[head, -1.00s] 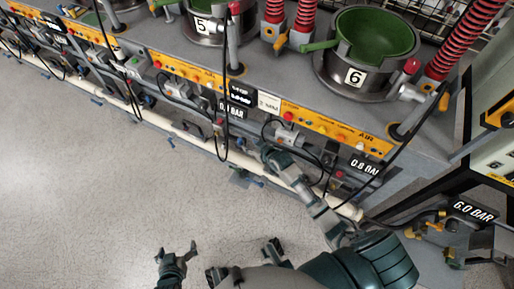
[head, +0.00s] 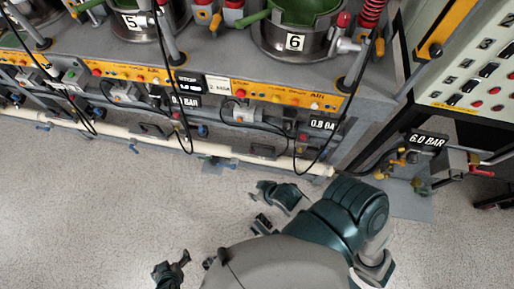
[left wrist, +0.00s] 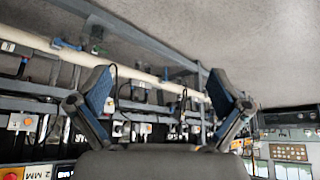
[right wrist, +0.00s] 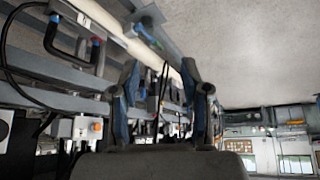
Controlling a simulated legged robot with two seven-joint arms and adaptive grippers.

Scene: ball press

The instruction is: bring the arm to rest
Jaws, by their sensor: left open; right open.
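My left gripper (head: 172,268) is low in the head view, over bare floor and apart from the bench. In the left wrist view its fingers (left wrist: 157,88) are spread with nothing between them.
A grey bench (head: 205,54) with pots, including pot 6 (head: 296,43), crosses the upper view. A white pipe (head: 240,157) and hanging black cables run along its front. A control cabinet (head: 470,80) and 6.0 BAR valve unit (head: 425,160) stand at right. The floor (head: 70,210) is clear.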

